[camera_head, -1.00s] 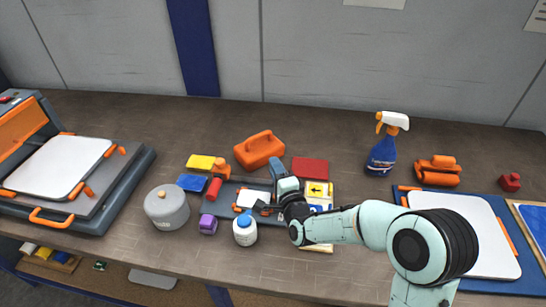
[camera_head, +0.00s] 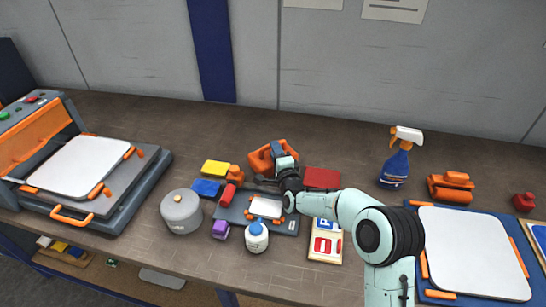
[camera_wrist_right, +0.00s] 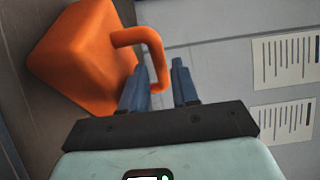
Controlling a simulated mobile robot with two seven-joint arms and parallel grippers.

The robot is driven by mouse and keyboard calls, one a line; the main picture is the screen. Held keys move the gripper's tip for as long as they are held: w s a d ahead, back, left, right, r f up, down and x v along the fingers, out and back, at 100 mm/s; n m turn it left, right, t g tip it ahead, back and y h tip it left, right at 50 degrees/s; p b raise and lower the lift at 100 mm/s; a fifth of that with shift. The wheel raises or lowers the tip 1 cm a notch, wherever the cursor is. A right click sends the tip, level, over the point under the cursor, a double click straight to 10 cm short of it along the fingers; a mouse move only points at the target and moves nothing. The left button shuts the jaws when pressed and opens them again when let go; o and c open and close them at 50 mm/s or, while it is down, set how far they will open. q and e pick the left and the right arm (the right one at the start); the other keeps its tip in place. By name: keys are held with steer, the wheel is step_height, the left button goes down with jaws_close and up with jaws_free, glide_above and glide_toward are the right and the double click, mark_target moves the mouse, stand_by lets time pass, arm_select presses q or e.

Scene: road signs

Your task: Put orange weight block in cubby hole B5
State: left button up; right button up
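The orange weight block (camera_head: 260,163) stands on the workbench behind the grey tray, with a looped handle on top. It fills the upper left of the right wrist view (camera_wrist_right: 80,58). My right gripper (camera_head: 279,152) is at the block's handle. In the right wrist view its two blue fingers (camera_wrist_right: 161,74) are apart, and the end of the handle loop shows between them. I cannot tell whether either finger touches the handle. My left gripper is not in view. I cannot make out a cubby hole marked B5.
A grey tray (camera_head: 231,214), red block (camera_head: 322,178), yellow block (camera_head: 215,168), grey canister (camera_head: 181,212) and white bottle (camera_head: 256,238) crowd around. A spray bottle (camera_head: 395,165) stands right. A low shelf (camera_head: 65,261) shows below the bench at left.

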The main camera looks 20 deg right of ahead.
steer(key=shift+w+d, duration=0.1)
steer(key=shift+w, duration=0.5)
jaws_close()
stand_by(0.9)
steer(key=shift+r, duration=0.15)
